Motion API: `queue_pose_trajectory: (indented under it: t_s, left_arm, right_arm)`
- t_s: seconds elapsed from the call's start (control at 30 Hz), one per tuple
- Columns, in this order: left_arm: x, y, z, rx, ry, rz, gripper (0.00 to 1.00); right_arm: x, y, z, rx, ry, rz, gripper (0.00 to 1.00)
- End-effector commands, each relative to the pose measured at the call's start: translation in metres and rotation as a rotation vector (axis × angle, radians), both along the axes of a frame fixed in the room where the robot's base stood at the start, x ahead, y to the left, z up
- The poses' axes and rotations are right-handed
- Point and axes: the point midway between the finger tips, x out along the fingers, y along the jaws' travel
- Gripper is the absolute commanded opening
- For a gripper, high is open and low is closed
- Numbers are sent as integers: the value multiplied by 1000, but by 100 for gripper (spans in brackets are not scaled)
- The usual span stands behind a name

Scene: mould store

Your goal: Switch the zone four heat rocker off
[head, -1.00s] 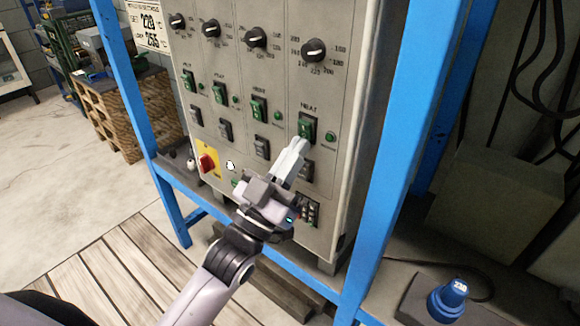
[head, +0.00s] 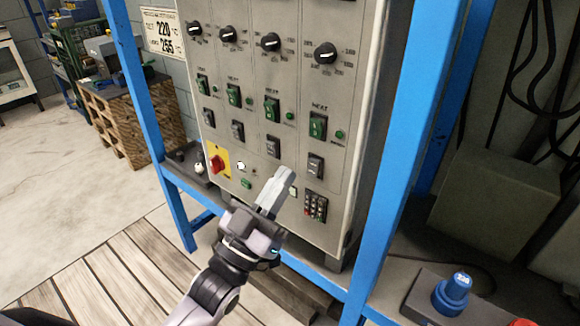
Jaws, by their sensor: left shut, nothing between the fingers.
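The zone four heat rocker (head: 318,126) is the green switch in the rightmost column of the grey control panel, under a "HEAT" label. A round green lamp (head: 339,134) is at its right. Whether the rocker is tipped on or off is too small to tell. My left gripper (head: 284,176) is shut and empty, its fingertips below and left of the rocker and apart from it. Nothing hides the rocker. My right gripper is not in view.
A grey rocker (head: 316,166) sits below the heat rocker, and a black dial (head: 326,53) above. Similar columns stand to the left. A blue frame post (head: 405,150) stands right of the panel.

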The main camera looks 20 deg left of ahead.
Motion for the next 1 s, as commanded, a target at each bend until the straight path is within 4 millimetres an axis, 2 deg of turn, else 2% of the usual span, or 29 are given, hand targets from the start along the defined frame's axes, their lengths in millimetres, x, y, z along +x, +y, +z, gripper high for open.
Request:
queue_pose_trajectory:
  t_s: [0.03, 0.1, 0.3, 0.5, 1.0]
  left_arm:
    - [-8, 3, -11, 2, 3, 1, 0]
    - [-17, 6, -21, 2, 3, 1, 0]
    - [-35, 13, -38, 2, 1, 0, 0]
    - [-41, 15, -43, 0, -1, 0, 0]
    - [-41, 15, -44, 2, 8, 2, 0]
  right_arm:
    - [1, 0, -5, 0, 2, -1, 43]
    - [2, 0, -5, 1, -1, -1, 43]
    - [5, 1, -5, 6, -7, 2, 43]
    - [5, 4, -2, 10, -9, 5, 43]
    - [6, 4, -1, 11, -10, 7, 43]
